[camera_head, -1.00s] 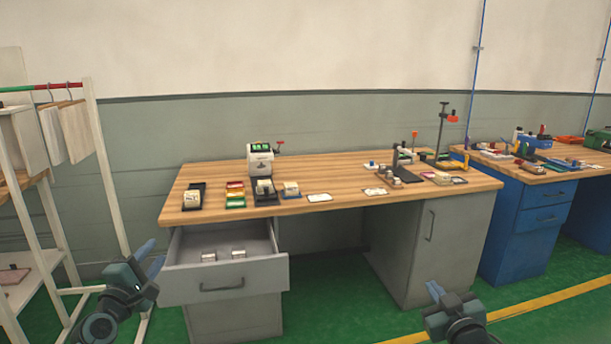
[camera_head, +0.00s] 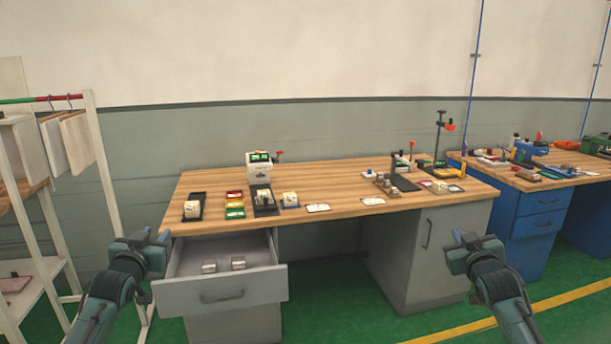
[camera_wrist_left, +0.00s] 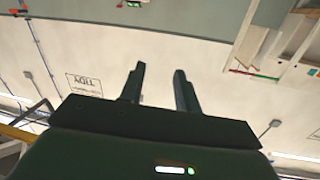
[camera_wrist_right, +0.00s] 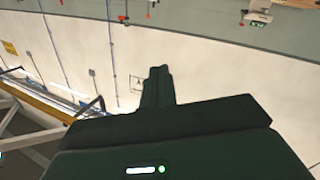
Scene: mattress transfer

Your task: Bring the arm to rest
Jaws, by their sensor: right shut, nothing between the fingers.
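My left gripper (camera_head: 157,240) is raised at the lower left of the head view, in front of the open drawer's left side. Its two fingers stand apart and empty in the left wrist view (camera_wrist_left: 159,72). My right gripper (camera_head: 458,240) is raised at the lower right, in front of the desk's right cabinet. Its fingers are together with nothing between them in the right wrist view (camera_wrist_right: 160,72). Both wrist views look towards the wall, upside down, with nothing close to the fingers.
A wooden-topped desk (camera_head: 335,180) carries trays, small parts and a white device (camera_head: 259,167). Its left drawer (camera_head: 222,290) is open, holding two small blocks (camera_head: 238,262). A white rack (camera_head: 102,170) stands left, close to my left arm. A blue workbench (camera_head: 530,215) stands right.

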